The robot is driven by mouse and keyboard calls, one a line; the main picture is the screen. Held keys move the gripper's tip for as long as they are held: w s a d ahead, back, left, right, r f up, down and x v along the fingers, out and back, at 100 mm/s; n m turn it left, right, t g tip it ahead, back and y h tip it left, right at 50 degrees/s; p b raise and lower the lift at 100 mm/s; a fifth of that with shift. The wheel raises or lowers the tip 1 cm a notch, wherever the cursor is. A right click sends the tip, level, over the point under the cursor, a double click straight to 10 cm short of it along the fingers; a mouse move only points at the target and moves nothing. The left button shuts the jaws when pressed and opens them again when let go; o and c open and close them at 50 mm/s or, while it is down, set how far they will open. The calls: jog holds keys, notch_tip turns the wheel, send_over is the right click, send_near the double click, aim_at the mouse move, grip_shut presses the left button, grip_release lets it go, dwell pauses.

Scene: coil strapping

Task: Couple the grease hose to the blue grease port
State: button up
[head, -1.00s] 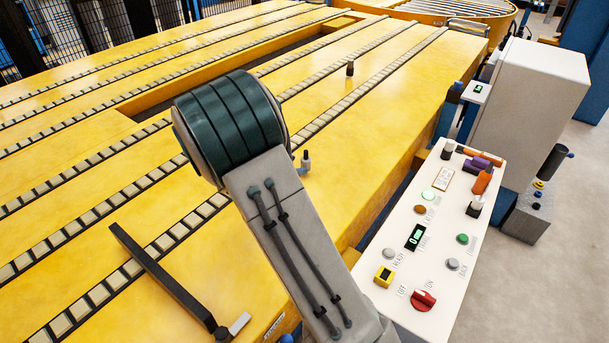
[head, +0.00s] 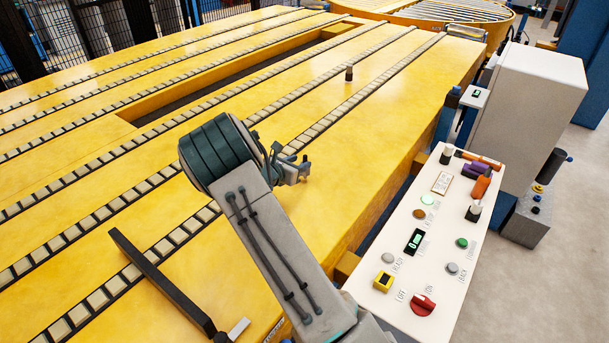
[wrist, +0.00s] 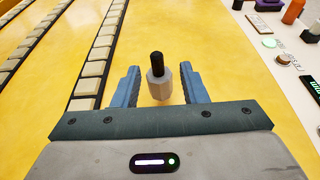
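My gripper (wrist: 158,85) has two blue fingers held apart. Between them stands a grey, faceted fitting with a black top (wrist: 158,80). A gap shows on each side, so the fingers do not appear to close on it. It may be the grease hose's end, but no hose is visible on it. In the head view my gripper (head: 292,170) is low over the yellow bed, partly behind my arm. A small blue fitting (head: 537,198) shows on the grey block at the right; I cannot tell whether it is the blue grease port.
The yellow bed (head: 330,195) has rows of pale blocks. A dark pin (head: 349,73) stands farther back. A black bar (head: 160,280) lies front left. A white control panel (head: 400,255) and a grey cabinet (head: 530,110) stand at the right. Bare floor lies beyond them.

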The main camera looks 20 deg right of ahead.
aim_at(304, 158)
jog(key=p+x, duration=0.1)
jog(key=x, duration=0.3)
jog(key=shift+w+d, duration=0.2)
jog(key=shift+w, duration=0.05)
grip_shut()
jog(key=shift+r, duration=0.1)
